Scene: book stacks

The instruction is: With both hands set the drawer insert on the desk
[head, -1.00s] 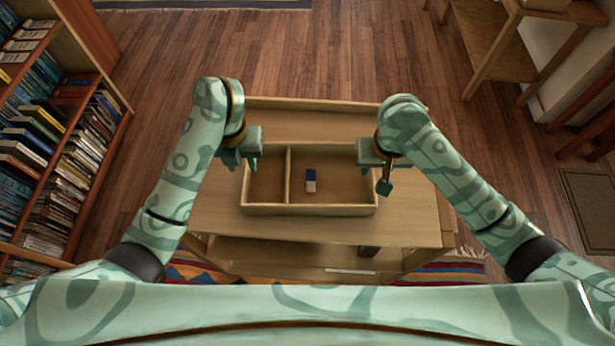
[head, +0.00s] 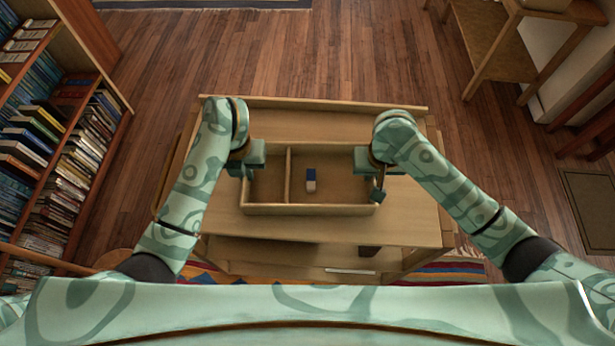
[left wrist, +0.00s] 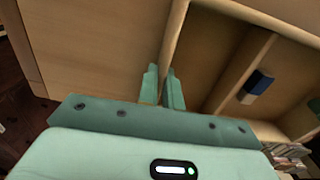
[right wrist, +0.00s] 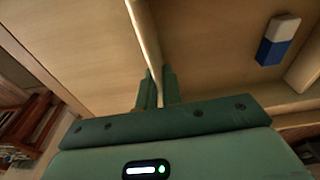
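The drawer insert (head: 310,210) is a shallow wooden tray with one divider, making a narrow left and a wider right compartment. It appears to lie flat on the wooden desk (head: 320,125); any small gap beneath is hard to tell. My left gripper (head: 246,172) is at its left wall; in the left wrist view the fingers (left wrist: 165,88) straddle that wall closely. My right gripper (head: 378,178) is at its right wall; in the right wrist view the fingers (right wrist: 158,90) hug that wall. Both look shut on it. The finger contact faces are hidden.
A blue-and-white block (head: 311,180) lies in the insert's wider compartment. A bookcase (head: 60,140) stands at the left, and a wooden side table (head: 490,50) at the back right. The desk has bare room behind and in front of the insert.

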